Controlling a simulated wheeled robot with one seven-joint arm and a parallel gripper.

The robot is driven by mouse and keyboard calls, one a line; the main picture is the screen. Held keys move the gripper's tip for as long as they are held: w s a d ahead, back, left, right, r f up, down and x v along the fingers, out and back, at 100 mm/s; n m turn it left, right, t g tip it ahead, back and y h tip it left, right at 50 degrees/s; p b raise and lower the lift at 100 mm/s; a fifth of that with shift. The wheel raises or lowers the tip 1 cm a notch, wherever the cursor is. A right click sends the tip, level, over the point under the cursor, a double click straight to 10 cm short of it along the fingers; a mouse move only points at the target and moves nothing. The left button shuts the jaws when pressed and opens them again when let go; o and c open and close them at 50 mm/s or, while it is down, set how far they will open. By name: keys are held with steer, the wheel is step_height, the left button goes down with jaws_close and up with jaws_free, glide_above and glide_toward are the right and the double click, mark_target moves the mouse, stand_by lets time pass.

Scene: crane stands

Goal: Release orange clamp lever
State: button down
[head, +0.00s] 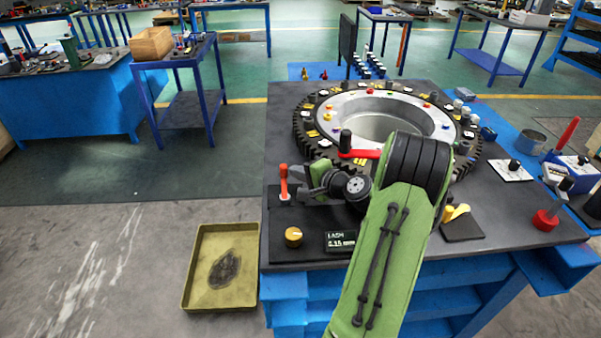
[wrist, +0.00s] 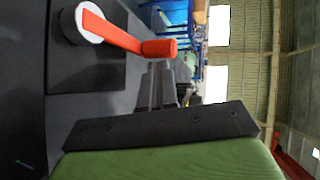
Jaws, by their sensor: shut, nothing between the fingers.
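The orange clamp lever (head: 284,182) stands nearly upright on a pale round base at the left front of the dark table top. In the wrist view the orange lever (wrist: 125,35) shows close up, with its round grip end clear and its foot in a white collar. My gripper (head: 300,184) is just right of the lever in the head view, low over the table. It is shut and empty. In the wrist view the dark gripper edge (wrist: 165,126) lies below the lever, with a visible gap between them. The exact depth between gripper and lever is hard to tell.
A large toothed ring (head: 310,135) fills the table's middle, with a red-armed lever (head: 358,153) near my arm. A yellow knob (head: 293,236) and a small display (head: 341,241) sit in front. A red-based lever (head: 545,219) stands at right. A yellow tray (head: 196,270) lies on the floor.

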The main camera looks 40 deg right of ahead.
steer(key=shift+a, duration=0.1)
stand_by(0.4)
steer(key=p+v, duration=0.2)
steer(key=v, duration=1.3)
steer(key=shift+s+r, duration=0.15)
steer(key=shift+s, duration=0.2)
